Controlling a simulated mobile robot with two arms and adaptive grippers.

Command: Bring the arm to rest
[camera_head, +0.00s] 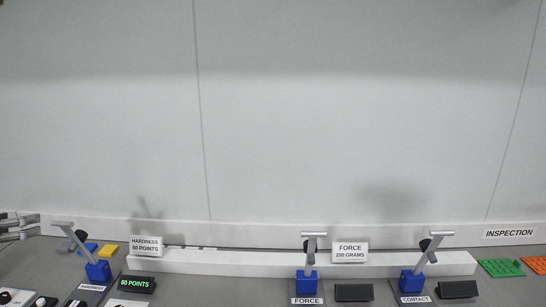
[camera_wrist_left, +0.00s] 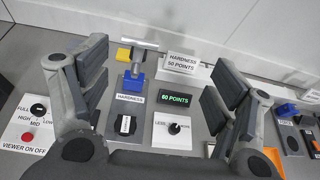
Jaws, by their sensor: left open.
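My left gripper (camera_head: 18,227) shows in part at the left edge of the head view, above the panel. In the left wrist view its two fingers stand wide apart with nothing between them (camera_wrist_left: 160,62). The fingers appear apart from all of these. My right gripper is in neither view.
Levers marked FORCE (camera_head: 307,282) and CONTACT (camera_head: 412,281) stand to the right, each beside a dark display. Cards stand by the white ledge (camera_head: 220,262). Green (camera_head: 500,268) and orange (camera_head: 536,265) plates lie at far right. The wall above is bare.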

